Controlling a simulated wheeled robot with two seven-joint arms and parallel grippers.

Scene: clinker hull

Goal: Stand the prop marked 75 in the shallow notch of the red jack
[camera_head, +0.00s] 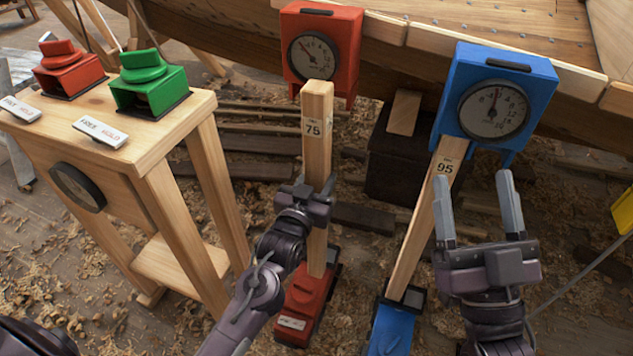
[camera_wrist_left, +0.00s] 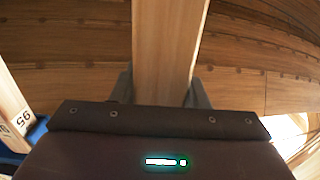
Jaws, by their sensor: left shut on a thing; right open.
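The prop marked 75 (camera_head: 317,105) is a pale wooden post, nearly upright, below the red dial box (camera_head: 345,20). My left gripper (camera_head: 312,195) is shut on it around mid-length; the post also shows between the fingers in the left wrist view (camera_wrist_left: 168,45). The prop's lower end meets the red jack (camera_head: 303,305) on the floor, near the jack's far part. I cannot tell whether it touches, or which notch it is over; the notches are not clear. My right gripper (camera_head: 482,205) is open and empty, to the right of the prop marked 95 (camera_head: 425,220).
Prop 95 leans from the blue jack (camera_head: 392,330) up to the blue dial box (camera_head: 535,75). A wooden stand (camera_head: 150,150) at left carries a red switch (camera_head: 68,72) and a green switch (camera_head: 150,80). The planked hull (camera_head: 410,60) crosses behind. Shavings litter the floor.

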